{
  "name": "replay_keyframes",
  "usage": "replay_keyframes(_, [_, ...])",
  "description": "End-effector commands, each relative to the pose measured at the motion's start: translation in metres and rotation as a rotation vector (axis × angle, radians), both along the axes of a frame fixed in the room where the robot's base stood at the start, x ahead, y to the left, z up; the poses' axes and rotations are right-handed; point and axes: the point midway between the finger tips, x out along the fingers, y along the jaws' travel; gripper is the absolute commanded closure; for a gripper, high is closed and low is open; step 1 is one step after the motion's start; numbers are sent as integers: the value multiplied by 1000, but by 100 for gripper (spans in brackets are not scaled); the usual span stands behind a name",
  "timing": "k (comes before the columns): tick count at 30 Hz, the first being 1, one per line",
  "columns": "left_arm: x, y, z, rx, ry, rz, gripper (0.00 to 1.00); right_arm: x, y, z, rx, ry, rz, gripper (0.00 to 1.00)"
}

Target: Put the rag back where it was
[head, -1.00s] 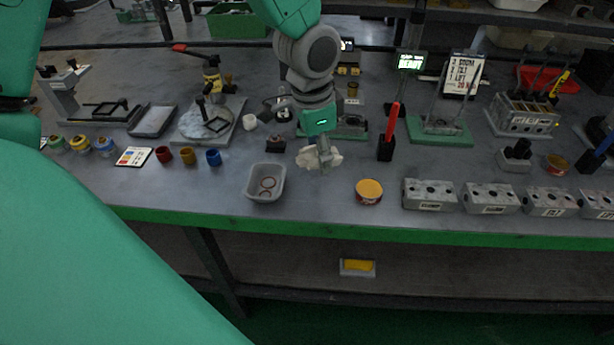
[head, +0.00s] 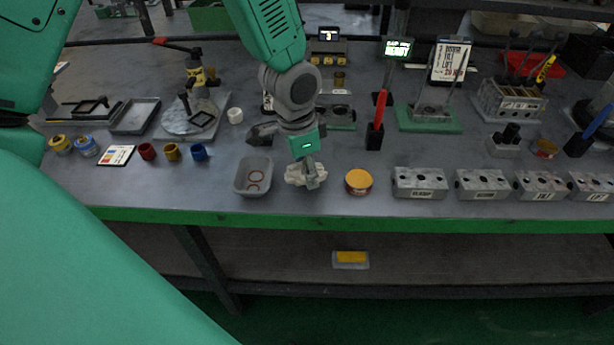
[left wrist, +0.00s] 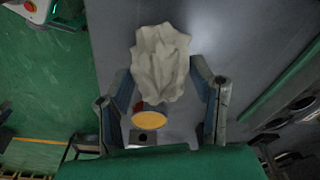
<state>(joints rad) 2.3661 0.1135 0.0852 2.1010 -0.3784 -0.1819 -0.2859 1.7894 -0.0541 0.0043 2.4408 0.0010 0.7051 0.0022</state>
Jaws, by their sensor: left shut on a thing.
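The rag (head: 306,177) is a crumpled off-white cloth. My left gripper (head: 307,166) comes down from above and is shut on it. The rag hangs below the gripper, between the grey bin and the yellow-lidded tin, near the bench's front edge. In the left wrist view the rag (left wrist: 160,60) sits between the two fingers and hides part of the bench. I cannot tell whether its underside touches the bench. My right gripper is not in view.
The grey bin (head: 253,176) with rings in it stands just left of the rag. The yellow-lidded tin (head: 358,181) is to its right. Several grey valve blocks (head: 420,183) line the front right. A red marker in a black holder (head: 375,137) stands behind the tin.

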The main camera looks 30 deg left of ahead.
Motion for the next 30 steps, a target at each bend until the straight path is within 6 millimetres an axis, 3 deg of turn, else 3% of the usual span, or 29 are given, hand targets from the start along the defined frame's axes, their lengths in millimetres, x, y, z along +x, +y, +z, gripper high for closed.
replay_keyframes(5, [0,1,-21,0,1,2,78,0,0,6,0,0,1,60])
replay_keyframes(17, [0,-2,-26,3,0,1,78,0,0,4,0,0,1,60])
replay_keyframes(18, [0,-2,-26,2,0,1,44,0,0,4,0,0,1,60])
replay_keyframes(19, [0,-1,-26,2,0,1,33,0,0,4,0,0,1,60])
replay_keyframes(20, [0,-1,-26,2,0,1,30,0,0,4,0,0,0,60])
replay_keyframes(30, [0,0,-27,0,-1,2,30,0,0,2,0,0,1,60])
